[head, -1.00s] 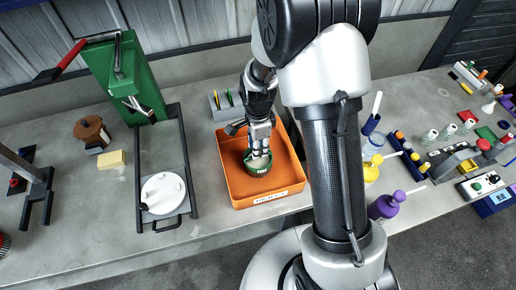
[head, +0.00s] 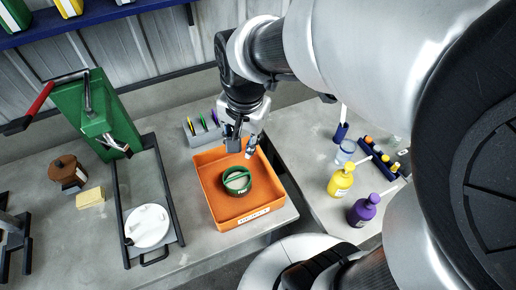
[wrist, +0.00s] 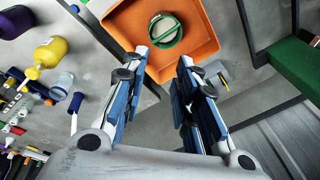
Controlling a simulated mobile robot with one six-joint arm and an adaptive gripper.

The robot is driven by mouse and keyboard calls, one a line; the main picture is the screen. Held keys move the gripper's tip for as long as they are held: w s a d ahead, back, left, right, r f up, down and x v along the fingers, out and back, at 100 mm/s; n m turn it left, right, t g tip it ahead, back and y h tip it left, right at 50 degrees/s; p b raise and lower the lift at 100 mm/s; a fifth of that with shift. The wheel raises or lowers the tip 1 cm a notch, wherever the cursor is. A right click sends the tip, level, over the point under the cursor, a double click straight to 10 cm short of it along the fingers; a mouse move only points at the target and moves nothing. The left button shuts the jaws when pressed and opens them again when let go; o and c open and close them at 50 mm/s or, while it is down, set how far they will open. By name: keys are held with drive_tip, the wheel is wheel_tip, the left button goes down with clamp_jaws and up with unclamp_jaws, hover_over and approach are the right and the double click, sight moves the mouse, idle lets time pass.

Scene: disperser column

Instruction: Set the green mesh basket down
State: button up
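The green mesh basket (head: 237,181) is a round green ring with a bar handle across its top. It sits upright on the floor of the orange tray (head: 213,199), near the middle. It also shows in the wrist view (wrist: 165,31), with the tray (wrist: 199,47) around it. My gripper (head: 241,150) is above the back edge of the tray, apart from the basket. In the wrist view my gripper (wrist: 164,65) has its two fingers spread wide with nothing between them.
A pen holder (head: 203,132) stands behind the tray. A green press (head: 103,113) and a white round lid (head: 147,226) are to the left. Yellow (head: 341,180) and purple (head: 363,210) bottles stand to the right.

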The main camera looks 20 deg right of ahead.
drive_tip(key=s+r+n+t, duration=0.2)
drive_tip(key=s+r+n, duration=0.3)
drive_tip(key=s+n, duration=0.4)
drive_tip(key=s, duration=0.3)
drive_tip(key=shift+s+r+n, duration=0.2)
drive_tip(key=shift+s+n, duration=0.1)
drive_tip(key=shift+s, duration=0.1)
drive_tip(key=shift+f, duration=0.15)
